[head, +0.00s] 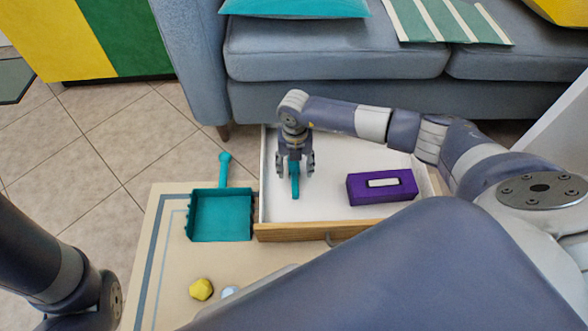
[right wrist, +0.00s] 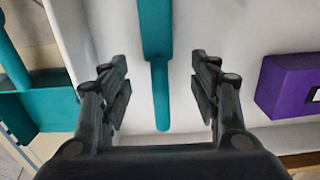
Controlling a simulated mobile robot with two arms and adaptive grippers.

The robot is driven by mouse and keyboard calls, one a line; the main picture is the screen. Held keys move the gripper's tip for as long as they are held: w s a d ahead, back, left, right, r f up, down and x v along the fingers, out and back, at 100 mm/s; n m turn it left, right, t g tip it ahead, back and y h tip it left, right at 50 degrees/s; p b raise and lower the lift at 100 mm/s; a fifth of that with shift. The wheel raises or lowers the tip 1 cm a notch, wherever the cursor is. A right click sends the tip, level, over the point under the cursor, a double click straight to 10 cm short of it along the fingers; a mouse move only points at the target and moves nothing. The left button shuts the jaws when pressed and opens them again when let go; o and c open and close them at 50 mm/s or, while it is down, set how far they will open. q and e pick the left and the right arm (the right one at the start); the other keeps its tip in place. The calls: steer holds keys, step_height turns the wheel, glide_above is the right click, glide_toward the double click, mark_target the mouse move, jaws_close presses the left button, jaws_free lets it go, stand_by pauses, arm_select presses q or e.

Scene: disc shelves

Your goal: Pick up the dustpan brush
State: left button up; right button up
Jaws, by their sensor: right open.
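The teal dustpan brush (head: 295,186) lies in the white open drawer (head: 336,205), partly hidden under my right gripper in the head view. In the right wrist view the brush (right wrist: 157,60) shows its wide part at the top and its thin handle pointing down toward me. My right gripper (head: 296,172) points down over the brush. In the right wrist view, the right gripper's fingers (right wrist: 160,88) are open, one on each side of the handle, with white gaps between them and it. My left gripper is not in view; only my left arm shows.
A purple tissue box (head: 382,186) lies in the drawer to the right. A teal dustpan (head: 221,215) lies on the mat left of the drawer. A yellow lump (head: 201,289) is near the front. A blue sofa (head: 330,60) stands behind the drawer.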

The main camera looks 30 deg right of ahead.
mark_target(294, 172)
steer(key=f+b, duration=0.2)
steer(key=f, duration=0.1)
steer(key=f+b, duration=0.2)
steer(key=shift+w, duration=0.25)
steer(key=shift+r, duration=0.15)
steer(key=c, duration=1.2)
